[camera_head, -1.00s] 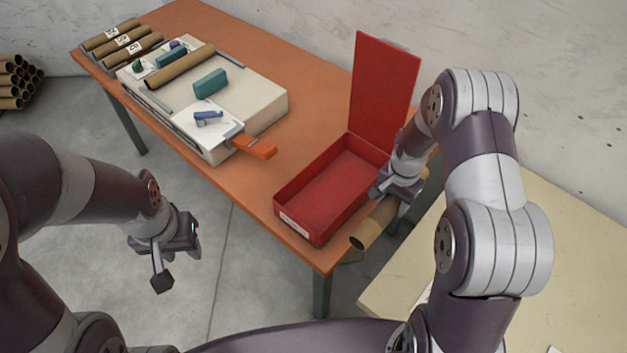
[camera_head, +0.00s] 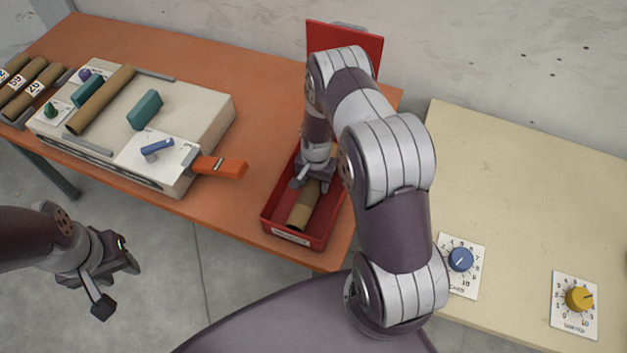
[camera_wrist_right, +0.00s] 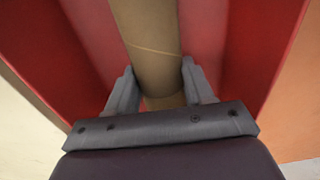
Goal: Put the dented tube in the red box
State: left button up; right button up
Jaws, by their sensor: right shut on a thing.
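The brown cardboard tube (camera_head: 304,208) is in my right gripper (camera_head: 314,180), which is shut on it. The tube lies within the outline of the open red box (camera_head: 270,211), lengthwise along it. In the right wrist view, the tube (camera_wrist_right: 150,45) passes between the two fingers (camera_wrist_right: 162,88), with red walls on both sides. I cannot tell whether the tube touches the box floor. A thin line shows across the tube; no clear dent shows. My left gripper (camera_head: 115,283) hangs empty over the floor, its fingers apart.
The red lid (camera_head: 345,42) stands open behind the box. A white machine (camera_head: 205,120) with a tube (camera_head: 100,100) on it and an orange lever (camera_head: 220,167) is left of the box. Numbered tubes (camera_head: 35,85) lie far left. A pale table (camera_head: 510,190) with two dials is right.

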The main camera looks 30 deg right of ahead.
jog(key=shift+w+f, duration=0.1)
jog(key=shift+f, duration=0.15)
jog(key=shift+d, duration=0.1)
jog(key=shift+s+f, duration=0.1)
jog(key=shift+s, duration=0.1)
jog(key=o, duration=1.1)
jog(key=shift+w, duration=0.1)
